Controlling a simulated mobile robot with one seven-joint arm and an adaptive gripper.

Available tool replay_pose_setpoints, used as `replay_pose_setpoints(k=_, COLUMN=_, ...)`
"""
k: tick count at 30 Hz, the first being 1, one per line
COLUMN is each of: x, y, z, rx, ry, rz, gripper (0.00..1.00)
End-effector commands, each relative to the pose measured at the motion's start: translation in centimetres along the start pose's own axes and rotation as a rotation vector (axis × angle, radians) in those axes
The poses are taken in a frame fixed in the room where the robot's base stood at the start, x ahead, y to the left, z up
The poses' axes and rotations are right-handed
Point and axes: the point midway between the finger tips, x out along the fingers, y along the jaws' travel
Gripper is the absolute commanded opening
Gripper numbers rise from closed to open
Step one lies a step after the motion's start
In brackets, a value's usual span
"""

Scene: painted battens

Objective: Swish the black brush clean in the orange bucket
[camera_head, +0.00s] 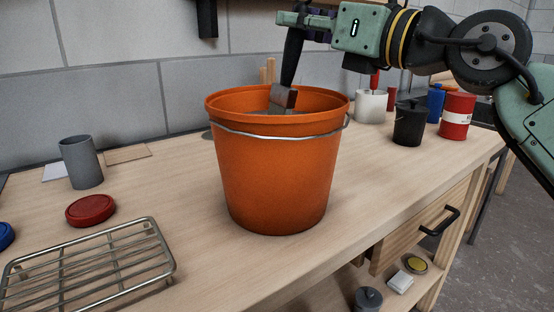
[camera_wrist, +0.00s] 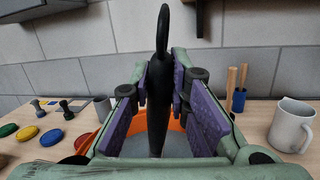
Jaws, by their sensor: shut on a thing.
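My gripper (camera_head: 303,24) is shut on the upright handle of the black brush (camera_head: 292,60), above the orange bucket (camera_head: 275,175). The brush points down, slightly tilted. Its metal collar (camera_head: 283,96) shows within the bucket's mouth; the bristles cannot be made out. The bucket stands upright on the bench with its wire handle lowered against the front. In the wrist view the purple finger pads of my gripper (camera_wrist: 163,112) flank the black handle (camera_wrist: 158,90). Behind it show part of the orange rim (camera_wrist: 178,126) and a grey surface inside the bucket.
A wire rack (camera_head: 95,263), red lid (camera_head: 90,210) and grey cup (camera_head: 81,162) stand left of the bucket. A white mug (camera_head: 371,106), black pot (camera_head: 409,124) and red can (camera_head: 457,116) stand to the right. The bench between bucket and front edge is clear.

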Motion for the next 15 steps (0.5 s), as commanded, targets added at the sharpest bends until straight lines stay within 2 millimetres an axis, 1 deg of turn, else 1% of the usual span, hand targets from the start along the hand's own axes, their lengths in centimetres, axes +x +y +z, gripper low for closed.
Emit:
replay_pose_setpoints(k=1, x=0.1, y=0.0, z=0.8, rx=0.000, ry=-0.001, rz=0.000, gripper=0.00)
replay_pose_setpoints(k=15, x=0.0, y=-0.1, z=4.6, rx=-0.001, ry=-0.001, rz=0.000, gripper=0.00)
